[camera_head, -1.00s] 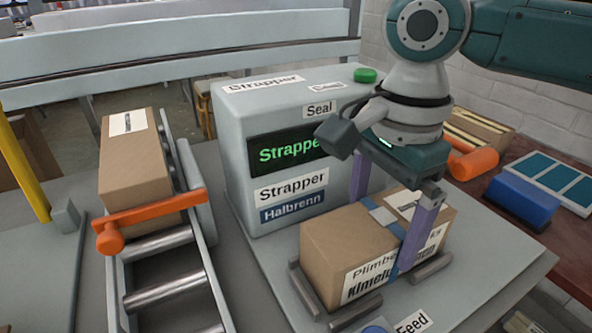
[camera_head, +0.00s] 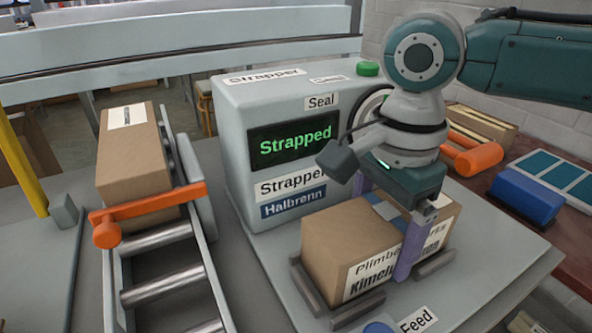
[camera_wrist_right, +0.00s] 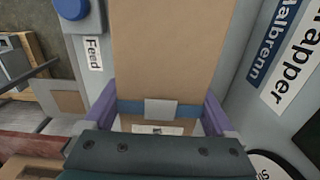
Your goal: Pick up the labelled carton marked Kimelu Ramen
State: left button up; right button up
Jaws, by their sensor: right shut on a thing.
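The brown carton (camera_head: 335,248) marked "Plimb… Kimelu…" sits on the strapper's platform between low grey guide bars, with a blue strap around its middle. Part of its label is hidden by a finger. My right gripper (camera_head: 388,232) straddles the carton from above at the strap, its purple fingers shut on the two sides. In the right wrist view the carton (camera_wrist_right: 170,55) runs away between the purple fingers, with the blue strap and its grey seal close to the gripper. The carton appears to rest on the platform. My left gripper is not in view.
The strapper (camera_head: 235,130) stands behind the carton, its screen reading "Strapped". Another carton (camera_head: 130,165) rests on the roller conveyor (camera_head: 160,245) at left, behind an orange bar (camera_head: 150,212).

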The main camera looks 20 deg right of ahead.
jog(key=shift+r, duration=0.1)
jog(key=c, duration=0.6)
